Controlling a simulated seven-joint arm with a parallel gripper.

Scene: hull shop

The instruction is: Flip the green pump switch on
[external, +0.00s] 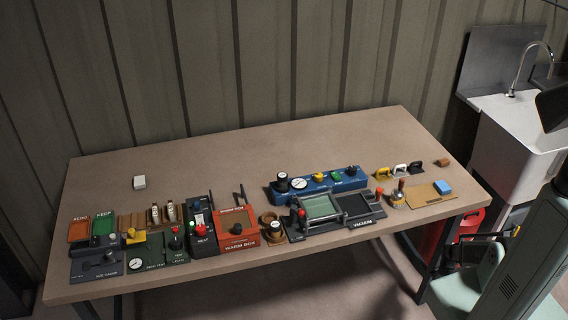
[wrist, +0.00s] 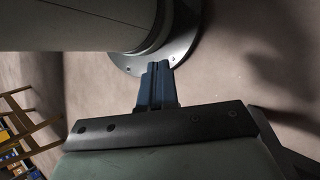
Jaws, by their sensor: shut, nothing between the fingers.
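A long blue panel (external: 316,187) sits toward the back of the bench, right of the middle. A small green switch (external: 336,176) is on its top, between a yellow part (external: 320,177) and a black knob (external: 351,171). Whether the switch is up or down is too small to tell. In the wrist view my gripper (wrist: 158,66) has its blue fingers shut together and empty, with the floor and a grey round flange beyond. It is away from the bench, and its fingers cannot be made out in the external view.
A white sink (external: 515,135) stands at the right. A wooden frame (wrist: 30,130) shows in the wrist view.

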